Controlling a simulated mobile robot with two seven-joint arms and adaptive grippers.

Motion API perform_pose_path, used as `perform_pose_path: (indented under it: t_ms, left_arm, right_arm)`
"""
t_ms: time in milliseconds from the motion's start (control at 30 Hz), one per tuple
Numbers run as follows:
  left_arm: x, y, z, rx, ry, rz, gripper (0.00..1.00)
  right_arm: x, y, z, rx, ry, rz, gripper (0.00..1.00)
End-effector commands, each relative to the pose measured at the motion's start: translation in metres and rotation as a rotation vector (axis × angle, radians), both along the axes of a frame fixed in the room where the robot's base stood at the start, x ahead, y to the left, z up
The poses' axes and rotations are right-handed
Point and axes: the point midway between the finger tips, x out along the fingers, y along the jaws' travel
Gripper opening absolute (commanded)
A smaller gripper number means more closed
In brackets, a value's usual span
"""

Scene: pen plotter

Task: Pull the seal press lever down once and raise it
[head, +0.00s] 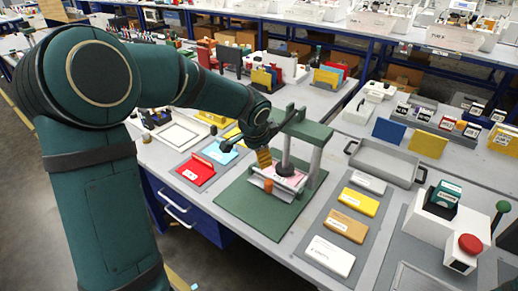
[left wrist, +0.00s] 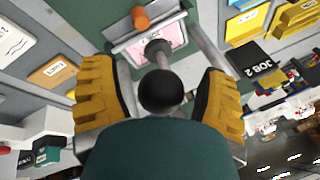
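The seal press has a green frame (head: 305,126) on a flat green base (head: 245,203), with a dark round ram above a pink card (head: 291,177). In the left wrist view, a black ball knob (left wrist: 160,90) on a rod lies between the yellow fingers of my left gripper (left wrist: 156,76). The fingers stand apart, with a visible gap on each side of the knob. In the head view, my left gripper (head: 264,152) is at the left side of the press, and the arm hides much of the lever. My right gripper is not in view.
An orange peg (head: 268,185) stands at the press's front. A red tray (head: 196,170) and blue tray (head: 216,152) lie left. White, orange and yellow blocks (head: 345,226) lie right on a grey mat. A grey tray (head: 385,162) is behind them.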

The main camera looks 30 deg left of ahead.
Motion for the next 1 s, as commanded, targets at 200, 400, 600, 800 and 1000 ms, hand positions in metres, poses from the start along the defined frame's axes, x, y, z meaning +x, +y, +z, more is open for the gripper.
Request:
perform_pose_path:
  t_ms: [200, 400, 600, 800, 1000]
  left_arm:
    - [0.000, -0.001, 0.005, 0.001, -0.006, -0.002, 0.74]
    - [-0.009, -0.004, 0.030, 0.001, -0.011, -0.001, 0.74]
    - [-0.025, -0.010, 0.069, 0.000, -0.010, -0.001, 0.74]
    - [-0.038, -0.014, 0.098, 0.000, -0.005, 0.000, 0.74]
    - [-0.044, -0.016, 0.110, 0.001, -0.003, -0.001, 0.74]
  right_arm:
    - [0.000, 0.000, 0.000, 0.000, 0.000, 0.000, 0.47]
    - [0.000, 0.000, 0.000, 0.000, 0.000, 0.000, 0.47]
    - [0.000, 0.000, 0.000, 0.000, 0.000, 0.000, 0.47]
    - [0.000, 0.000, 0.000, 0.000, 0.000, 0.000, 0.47]
    - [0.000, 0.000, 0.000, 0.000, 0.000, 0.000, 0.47]
